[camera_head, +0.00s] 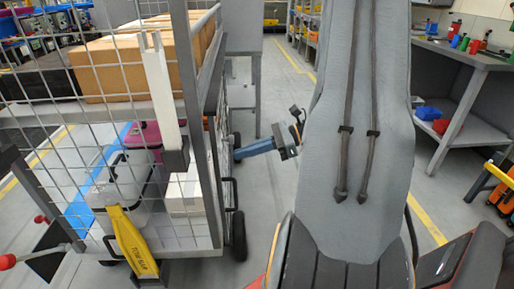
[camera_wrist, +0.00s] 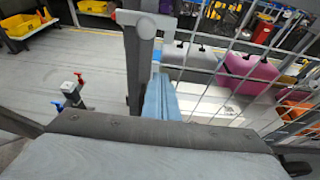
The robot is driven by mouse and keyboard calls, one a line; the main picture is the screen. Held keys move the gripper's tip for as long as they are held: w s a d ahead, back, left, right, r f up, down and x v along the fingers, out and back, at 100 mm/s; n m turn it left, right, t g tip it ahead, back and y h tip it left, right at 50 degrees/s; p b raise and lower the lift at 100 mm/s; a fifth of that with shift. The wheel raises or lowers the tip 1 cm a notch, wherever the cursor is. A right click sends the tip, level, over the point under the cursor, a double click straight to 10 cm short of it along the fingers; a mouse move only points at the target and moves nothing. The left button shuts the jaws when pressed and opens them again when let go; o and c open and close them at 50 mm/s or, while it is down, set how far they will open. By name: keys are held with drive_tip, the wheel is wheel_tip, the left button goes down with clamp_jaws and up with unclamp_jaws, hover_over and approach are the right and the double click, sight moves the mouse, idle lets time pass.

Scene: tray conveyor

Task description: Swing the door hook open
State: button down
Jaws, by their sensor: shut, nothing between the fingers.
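My gripper (camera_head: 238,155) has blue fingers that lie together, shut and empty. In the head view they point left toward the right side of a wire cage cart (camera_head: 205,185). In the wrist view the fingers (camera_wrist: 158,77) reach up toward a grey upright post (camera_wrist: 142,62) at the cage's edge. I cannot tell whether the fingers touch the post. I cannot clearly make out the hook in the head view.
The cart holds cardboard boxes (camera_head: 130,65), a white container (camera_head: 122,188) and a pink one (camera_head: 148,135). A workbench (camera_head: 462,62) is at the right.

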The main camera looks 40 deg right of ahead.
drive_tip(key=shift+w+a+r, duration=0.45)
drive_tip(key=shift+a+r, duration=0.25)
drive_tip(key=shift+w+a+r, duration=0.45)
drive_tip(key=shift+a+r, duration=0.2)
drive_tip(key=shift+r, duration=0.05)
